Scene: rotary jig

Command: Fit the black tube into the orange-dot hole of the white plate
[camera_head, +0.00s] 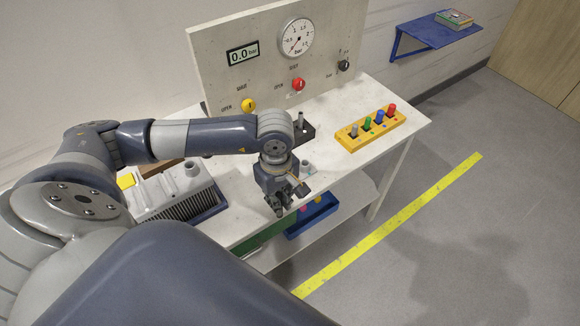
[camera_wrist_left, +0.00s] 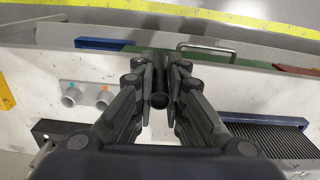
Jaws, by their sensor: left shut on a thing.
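My left gripper (camera_head: 279,205) hangs over the front edge of the workbench, fingers pointing down. In the left wrist view the left gripper (camera_wrist_left: 164,78) is shut on the black tube (camera_wrist_left: 160,98), which sits between the two fingers. The white plate (camera_wrist_left: 87,88) lies on the bench to the left of the fingers in that view. It has two raised grey round holes, one by a teal dot and one by an orange dot (camera_wrist_left: 104,88). The tube is apart from the plate. In the head view the arm and gripper hide most of the plate. My right gripper is not in view.
A yellow rack (camera_head: 371,132) with several coloured pegs stands on the bench at right. A gauge panel (camera_head: 215,65) rises behind. A grey ribbed unit (camera_head: 180,188) is at left. A blue bin (camera_head: 313,217) sits on the shelf below. The bench's right front is clear.

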